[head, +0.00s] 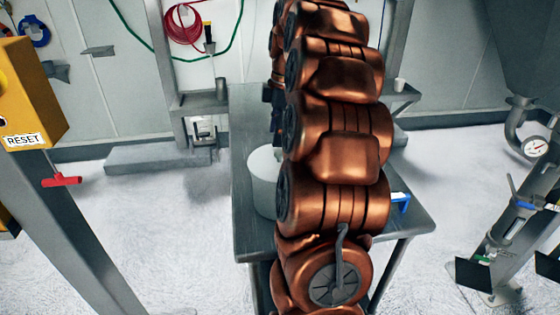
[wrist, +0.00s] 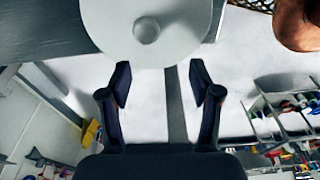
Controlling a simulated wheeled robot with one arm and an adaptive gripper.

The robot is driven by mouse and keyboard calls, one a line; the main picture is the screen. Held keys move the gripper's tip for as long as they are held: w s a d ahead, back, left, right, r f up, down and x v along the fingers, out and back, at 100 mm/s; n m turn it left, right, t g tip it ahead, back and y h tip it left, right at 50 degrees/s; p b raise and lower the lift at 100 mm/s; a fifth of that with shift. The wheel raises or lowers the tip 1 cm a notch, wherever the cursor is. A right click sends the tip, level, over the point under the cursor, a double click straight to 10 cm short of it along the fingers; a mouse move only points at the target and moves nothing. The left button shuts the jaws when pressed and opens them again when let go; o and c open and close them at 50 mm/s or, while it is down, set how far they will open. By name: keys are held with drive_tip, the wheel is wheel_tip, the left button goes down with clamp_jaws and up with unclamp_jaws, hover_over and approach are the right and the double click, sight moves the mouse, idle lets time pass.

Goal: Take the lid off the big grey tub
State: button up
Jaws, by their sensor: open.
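The pale grey tub (head: 263,185) stands on the metal table, its right side hidden behind my copper-coloured arm. In the wrist view its round, pale lid (wrist: 105,18) fills the top centre, with a small round knob (wrist: 146,30) at its middle. The lid appears to be on the tub. My gripper (wrist: 160,69) is open and empty, its two dark fingers spread apart just below the lid's lower edge in the wrist view. The knob is not between the fingers. In the head view only dark bits of the gripper show, above the tub.
The metal table (head: 249,225) has bare surface left of the tub. A blue-handled item (head: 400,199) lies at its right edge. A yellow RESET box (head: 28,95) on a post stands at left, and a stand with a gauge (head: 535,147) at right.

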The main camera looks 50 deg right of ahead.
sight(280, 152)
drive_tip(key=d, duration=0.3)
drive_tip(key=shift+s+n, duration=0.2)
drive_tip(key=shift+n, duration=0.1)
drive_tip(key=shift+w+a+f+p, duration=0.15)
drive_tip(key=shift+f+p, duration=0.25)
drive_tip(key=shift+f, duration=0.75)
drive_tip(key=shift+a+f+p, duration=0.2)
drive_tip(key=shift+f+p, duration=0.2)
drive_tip(key=shift+f, duration=0.15)
drive_tip(key=shift+a+f+p, duration=0.15)
drive_tip(key=shift+f+p, duration=0.25)
drive_tip(key=shift+f, duration=0.1)
drive_tip(key=shift+w+a+f+p, duration=0.15)
drive_tip(key=shift+f+p, duration=0.1)
drive_tip(key=shift+f, duration=0.5)
drive_tip(key=shift+w+f+p, duration=0.1)
drive_tip(key=shift+f+p, duration=0.1)
drive_tip(key=shift+f, duration=0.55)
drive_tip(key=shift+c, duration=0.2)
clamp_jaws()
